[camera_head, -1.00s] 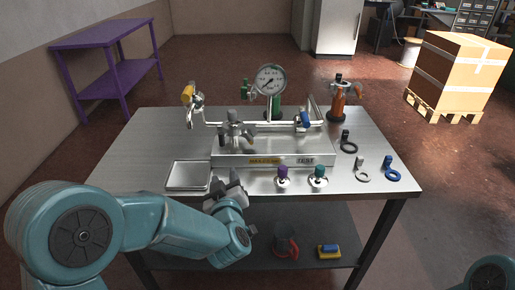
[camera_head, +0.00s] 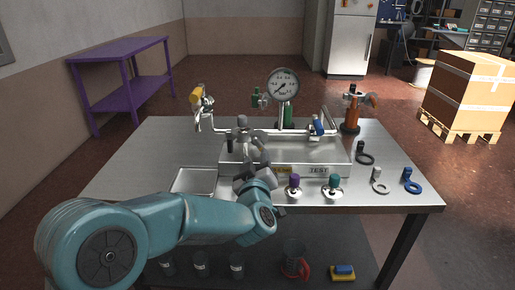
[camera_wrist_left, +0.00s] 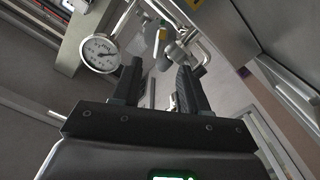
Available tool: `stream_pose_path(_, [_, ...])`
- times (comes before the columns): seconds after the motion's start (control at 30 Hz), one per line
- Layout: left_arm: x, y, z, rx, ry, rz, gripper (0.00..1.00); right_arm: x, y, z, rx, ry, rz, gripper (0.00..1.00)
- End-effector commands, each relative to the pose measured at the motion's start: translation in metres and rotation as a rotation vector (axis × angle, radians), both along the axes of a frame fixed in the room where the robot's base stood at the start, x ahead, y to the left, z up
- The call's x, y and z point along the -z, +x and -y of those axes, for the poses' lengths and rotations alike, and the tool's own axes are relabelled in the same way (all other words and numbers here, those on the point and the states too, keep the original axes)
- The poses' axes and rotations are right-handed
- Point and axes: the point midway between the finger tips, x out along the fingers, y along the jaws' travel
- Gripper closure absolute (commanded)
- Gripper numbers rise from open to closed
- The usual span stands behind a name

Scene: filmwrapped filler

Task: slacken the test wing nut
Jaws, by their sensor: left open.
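The steel test rig (camera_head: 232,172) stands on the metal bench, with an orange label (camera_head: 283,170) and a TEST label (camera_head: 318,171) on its front edge. A grey fitting with several arms (camera_head: 242,123) rises from its left part. I cannot tell for sure which part is the test wing nut. My left gripper (camera_head: 251,176) is at the rig's front edge, below the grey fitting in the picture and left of the purple-topped knob (camera_head: 294,182). In the left wrist view its jaws (camera_wrist_left: 160,78) are apart with nothing gripped; metal pipework (camera_wrist_left: 178,52) shows beyond them. My right gripper is out of view.
The gauge (camera_head: 283,83) stands at the rig's back. An empty tray (camera_head: 181,185) is at left.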

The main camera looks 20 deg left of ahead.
Motion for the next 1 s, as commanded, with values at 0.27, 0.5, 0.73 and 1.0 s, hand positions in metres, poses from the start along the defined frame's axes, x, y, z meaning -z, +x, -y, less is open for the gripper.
stream_pose_path(0.27, [0.001, 0.056, -0.016, 0.0, 0.0, 0.0, 0.56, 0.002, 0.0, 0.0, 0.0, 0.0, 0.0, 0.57])
stream_pose_path(0.5, [0.0, 0.073, -0.02, 0.001, 0.0, 0.0, 0.56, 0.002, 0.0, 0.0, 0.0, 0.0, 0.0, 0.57])
stream_pose_path(0.73, [0.0, 0.074, -0.021, 0.002, 0.0, 0.0, 0.56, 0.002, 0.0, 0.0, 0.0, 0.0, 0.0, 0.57])
stream_pose_path(1.0, [0.0, 0.074, -0.02, 0.002, 0.0, 0.0, 1.0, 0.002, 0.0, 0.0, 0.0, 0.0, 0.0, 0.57])
